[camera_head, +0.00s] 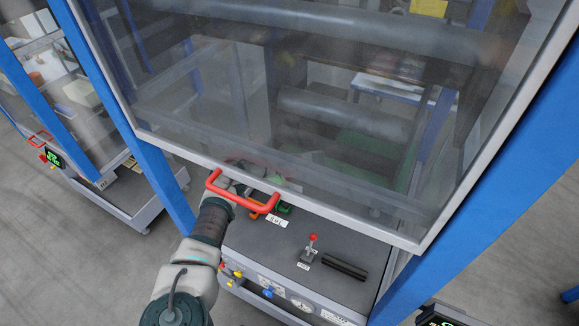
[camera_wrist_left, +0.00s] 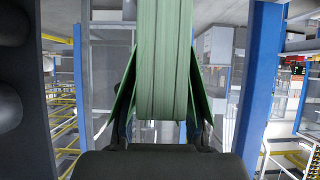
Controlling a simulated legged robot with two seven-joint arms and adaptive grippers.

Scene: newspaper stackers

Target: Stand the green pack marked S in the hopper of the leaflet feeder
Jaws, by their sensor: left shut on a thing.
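My left arm comes up from the bottom in the head view. Its gripper end lies behind the red handle (camera_head: 242,199) and the clear guard, so I see it there only dimly. In the left wrist view, my left gripper (camera_wrist_left: 163,112) is shut on a green pack (camera_wrist_left: 165,60). The pack stands up between the two fingers and runs out of the top of the picture. No S mark shows on the part in view. I cannot make out the leaflet feeder's hopper for certain. My right gripper is in neither view.
The large clear guard (camera_head: 300,120) with a grey frame covers rollers. Below it, a grey deck (camera_head: 270,245) carries a red-knobbed lever (camera_head: 312,240), a black bar (camera_head: 345,268) and small orange and green parts (camera_head: 284,208). A blue post (camera_head: 150,170) stands left of my arm.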

